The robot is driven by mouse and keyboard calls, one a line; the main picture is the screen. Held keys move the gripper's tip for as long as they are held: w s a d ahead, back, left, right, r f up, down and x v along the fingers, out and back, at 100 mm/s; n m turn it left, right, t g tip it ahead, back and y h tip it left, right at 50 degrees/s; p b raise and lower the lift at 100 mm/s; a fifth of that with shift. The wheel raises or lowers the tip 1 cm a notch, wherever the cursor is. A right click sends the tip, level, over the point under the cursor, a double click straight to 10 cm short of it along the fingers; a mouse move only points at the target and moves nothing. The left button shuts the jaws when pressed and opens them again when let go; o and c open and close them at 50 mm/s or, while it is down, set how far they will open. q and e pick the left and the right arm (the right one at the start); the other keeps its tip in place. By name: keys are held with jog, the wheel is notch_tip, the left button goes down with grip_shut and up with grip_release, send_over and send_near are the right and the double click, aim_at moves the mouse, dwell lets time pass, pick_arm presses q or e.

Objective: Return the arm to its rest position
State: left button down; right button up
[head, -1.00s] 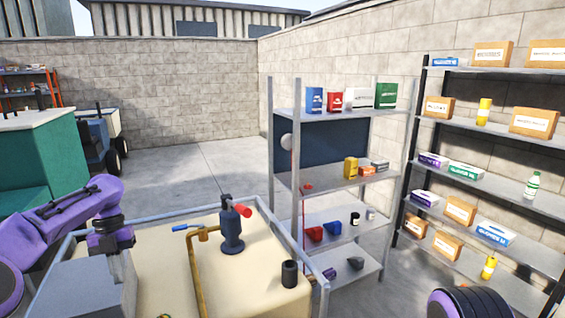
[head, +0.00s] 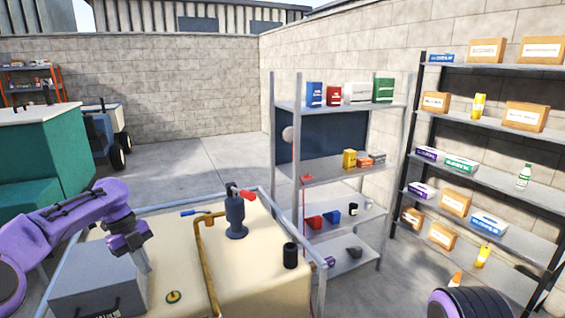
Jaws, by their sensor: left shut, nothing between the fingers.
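My left arm comes in from the left in purple. Its gripper (head: 146,266) points down beside the right edge of a grey box (head: 97,280), above the cream tank top. The gripper is shut and empty. I cannot tell whether it touches the box. Of my right arm only a dark ribbed part with a purple rim shows at the bottom edge; its gripper is out of the picture.
The cream tank (head: 262,285) carries a yellow pipe (head: 208,262), a blue pump with a red handle (head: 236,215), a black cylinder (head: 290,255) and a small round cap (head: 173,297). Stocked grey shelves (head: 340,170) stand behind right. Open floor lies beyond.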

pick_arm(q)
jog(key=w+d+f+n+t+h, duration=0.1)
jog(key=w+d+f+n+t, duration=0.15)
jog(key=d+f+n, duration=0.4)
jog(key=w+d+f+n+t, duration=0.1)
jog(key=d+f+n+t, duration=0.25)
jog(key=f+n, duration=0.55)
jog(key=s+d+f+n+t+y+b, duration=0.1)
jog(key=s+d+f+n+y+b, duration=0.1)
jog(key=s+f+n, duration=0.45)
jog(key=s+a+f+n+y+b, duration=0.25)
jog(key=s+f+n, duration=0.65)
jog(key=s+f, duration=0.45)
jog(key=s+a+f+g+y+b, duration=0.1)
jog(key=s+a+g+y, duration=0.1)
jog(key=s, duration=2.2)
jog(key=shift+s+a+f+n+g+y+b, duration=0.15)
jog(key=shift+s+a+n+g+y+b, duration=0.2)
jog(key=shift+a+y, duration=0.35)
pick_arm(e)
notch_tip(320, 180, down, 6)
jog(key=shift+s, duration=0.15)
